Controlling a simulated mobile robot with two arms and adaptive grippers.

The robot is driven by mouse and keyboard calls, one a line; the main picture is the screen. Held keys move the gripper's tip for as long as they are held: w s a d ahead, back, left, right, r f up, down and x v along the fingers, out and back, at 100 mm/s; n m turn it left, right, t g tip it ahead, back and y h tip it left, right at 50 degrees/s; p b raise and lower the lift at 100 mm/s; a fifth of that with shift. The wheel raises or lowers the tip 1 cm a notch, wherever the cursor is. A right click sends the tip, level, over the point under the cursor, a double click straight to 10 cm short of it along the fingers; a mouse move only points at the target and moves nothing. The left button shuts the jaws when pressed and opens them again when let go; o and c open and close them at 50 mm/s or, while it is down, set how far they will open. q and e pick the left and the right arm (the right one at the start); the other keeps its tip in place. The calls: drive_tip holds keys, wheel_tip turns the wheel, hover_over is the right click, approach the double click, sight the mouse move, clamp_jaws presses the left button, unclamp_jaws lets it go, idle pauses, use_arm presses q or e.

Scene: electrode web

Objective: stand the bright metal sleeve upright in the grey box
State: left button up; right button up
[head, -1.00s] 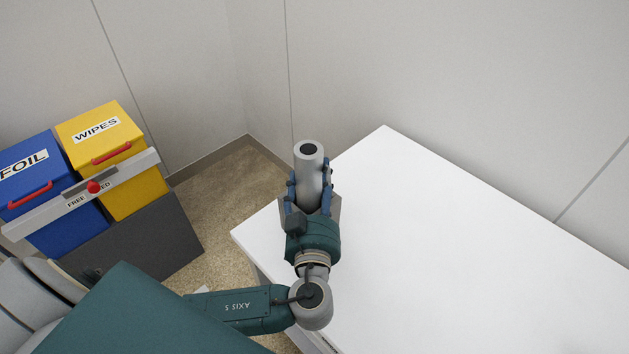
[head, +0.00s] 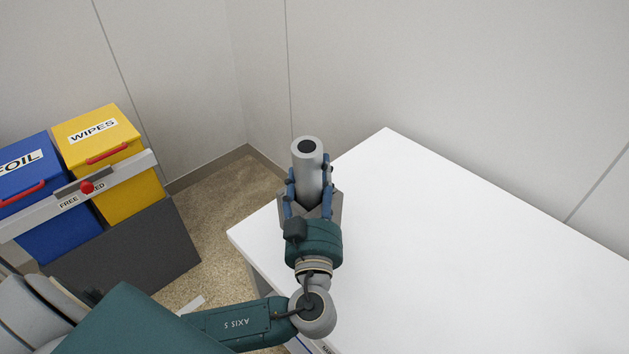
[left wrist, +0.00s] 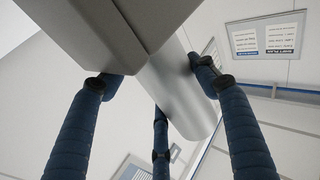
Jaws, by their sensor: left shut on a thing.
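The bright metal sleeve (head: 309,172) is a smooth grey cylinder with a dark round hole in its visible end. My left gripper (head: 309,180) is shut on it, with blue fingers around its sides. In the head view the sleeve shows over the far left part of the white table, its open end away from my wrist. The left wrist view shows the sleeve (left wrist: 182,95) between the fingers of the left gripper (left wrist: 155,95). I cannot make out the grey box for certain in either view. My right gripper is not in view.
The white table (head: 450,250) is bare where it shows. At the left stand a blue FOIL bin (head: 55,240) and a yellow WIPES bin (head: 125,185), with a barrier bar (head: 120,180) and a dark grey panel (head: 140,245) in front. Walls close off the back.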

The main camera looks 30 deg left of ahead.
sight(315, 208)
use_arm(q)
drive_tip(key=shift+m+g+h, duration=0.3)
drive_tip(key=shift+g+h, duration=0.2)
drive_tip(key=f, duration=0.5)
drive_tip(key=shift+s+d+f, duration=0.1)
drive_tip(key=shift+s+f, duration=0.15)
drive_tip(key=shift+f, duration=0.05)
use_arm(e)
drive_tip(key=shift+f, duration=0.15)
use_arm(q)
drive_tip(key=o, duration=1.3)
drive_tip(key=shift+o, duration=0.2)
drive_tip(key=shift+s+d, duration=0.35)
drive_tip(key=shift+s, duration=0.05)
drive_tip(key=s+d+r+t+y, duration=0.1)
drive_tip(key=s+d+r, duration=0.3)
drive_tip(key=s, duration=0.5)
drive_tip(key=shift+s+d, duration=0.2)
drive_tip(key=shift+d, duration=0.05)
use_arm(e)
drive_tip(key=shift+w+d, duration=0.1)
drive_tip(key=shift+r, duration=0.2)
